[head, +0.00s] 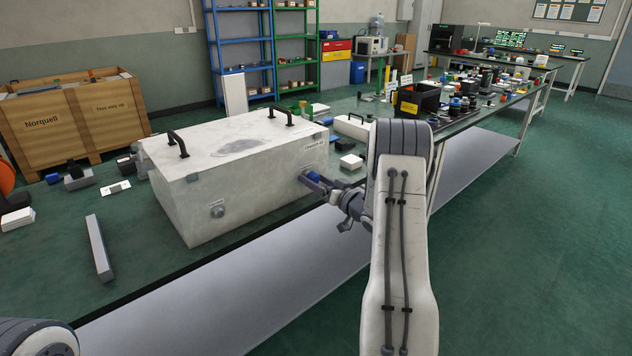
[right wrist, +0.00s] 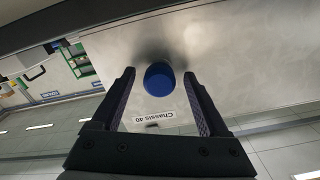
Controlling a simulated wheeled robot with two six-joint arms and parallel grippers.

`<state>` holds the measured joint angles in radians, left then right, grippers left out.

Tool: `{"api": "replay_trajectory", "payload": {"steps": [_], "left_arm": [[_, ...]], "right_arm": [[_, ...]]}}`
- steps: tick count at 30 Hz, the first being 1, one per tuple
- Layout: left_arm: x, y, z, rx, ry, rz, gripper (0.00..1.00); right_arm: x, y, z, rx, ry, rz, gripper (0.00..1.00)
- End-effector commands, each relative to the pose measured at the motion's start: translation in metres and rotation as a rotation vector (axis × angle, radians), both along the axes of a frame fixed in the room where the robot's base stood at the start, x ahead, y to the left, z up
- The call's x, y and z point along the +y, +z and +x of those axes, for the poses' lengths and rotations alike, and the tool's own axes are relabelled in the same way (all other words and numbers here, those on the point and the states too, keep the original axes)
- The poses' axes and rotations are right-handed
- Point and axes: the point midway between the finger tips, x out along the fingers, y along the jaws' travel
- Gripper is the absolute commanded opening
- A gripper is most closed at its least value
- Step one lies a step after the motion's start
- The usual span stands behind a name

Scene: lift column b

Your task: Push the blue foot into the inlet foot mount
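The blue foot (right wrist: 159,79) is a round blue piece against the pale metal wall of the chassis box (right wrist: 235,70), beside its "Chassis 40" label. It also shows in the head view (head: 313,176) at the box's right end. My right gripper (head: 316,182) points at that end. In the right wrist view its two dark fingers (right wrist: 158,74) stand apart on either side of the foot, with a gap on both sides. I cannot make out the inlet foot mount; how deep the foot sits is unclear. My left gripper is out of view.
The box stands on a dark green bench (head: 140,235), with two black handles on its lid. A grey bar (head: 99,248) lies to its left. A small white box (head: 351,162) sits beside its right end. A black bin (head: 416,101) and many small parts stand farther back.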

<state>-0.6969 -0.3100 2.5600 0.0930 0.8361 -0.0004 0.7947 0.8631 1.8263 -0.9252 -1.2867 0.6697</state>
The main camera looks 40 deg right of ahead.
Motion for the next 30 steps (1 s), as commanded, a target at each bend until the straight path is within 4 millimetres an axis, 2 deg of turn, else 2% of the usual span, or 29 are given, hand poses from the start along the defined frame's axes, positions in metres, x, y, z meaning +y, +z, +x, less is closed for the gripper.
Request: {"api": "replay_trajectory", "payload": {"steps": [11,14,24,30], "left_arm": [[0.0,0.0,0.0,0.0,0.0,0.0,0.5],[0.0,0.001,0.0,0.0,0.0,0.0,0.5],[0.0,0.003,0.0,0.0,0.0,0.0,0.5],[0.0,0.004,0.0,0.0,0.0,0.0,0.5]], "right_arm": [[-0.001,0.0,-0.006,0.001,-0.001,0.001,0.78],[-0.003,0.0,-0.019,0.003,-0.003,0.001,0.78],[-0.008,0.0,-0.084,0.0,-0.004,0.001,0.78],[-0.009,0.0,-0.103,0.001,-0.001,0.001,0.78]]}}
